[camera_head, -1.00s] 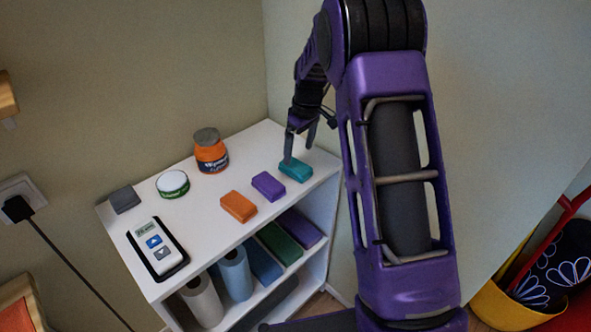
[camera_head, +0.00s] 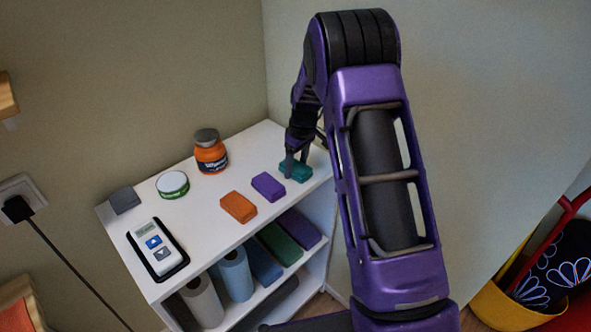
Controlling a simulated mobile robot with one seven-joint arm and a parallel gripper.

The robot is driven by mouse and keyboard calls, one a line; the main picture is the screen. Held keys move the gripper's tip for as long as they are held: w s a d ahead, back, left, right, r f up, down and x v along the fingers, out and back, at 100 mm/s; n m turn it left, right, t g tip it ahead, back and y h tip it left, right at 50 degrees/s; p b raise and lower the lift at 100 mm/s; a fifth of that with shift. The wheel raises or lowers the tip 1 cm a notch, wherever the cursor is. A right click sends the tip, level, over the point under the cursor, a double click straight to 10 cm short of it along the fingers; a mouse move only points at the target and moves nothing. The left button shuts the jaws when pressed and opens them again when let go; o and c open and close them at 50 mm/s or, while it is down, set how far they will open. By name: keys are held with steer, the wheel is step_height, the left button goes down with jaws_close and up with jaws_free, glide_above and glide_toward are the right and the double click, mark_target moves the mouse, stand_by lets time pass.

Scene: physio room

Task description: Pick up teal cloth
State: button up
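The teal cloth (camera_head: 301,174) is a small folded block on the white shelf top, near its right edge. My gripper (camera_head: 297,168) is lowered onto it, pointing down. One finger stands at the cloth's near left side and the other shows behind its far side, with a gap between them. Part of the cloth is hidden by the near finger. The cloth appears to rest on the shelf top, and I cannot tell whether the fingers touch it.
A purple block (camera_head: 268,186) and an orange block (camera_head: 238,207) lie left of the teal cloth. An orange jar (camera_head: 210,155), a round green-and-white tin (camera_head: 172,184), a grey block (camera_head: 124,200) and a white handheld device (camera_head: 156,248) stand farther left. The wall is close behind.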

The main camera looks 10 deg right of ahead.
mark_target(296, 166)
steer(key=c, duration=0.8)
step_height(296, 166, up, 10)
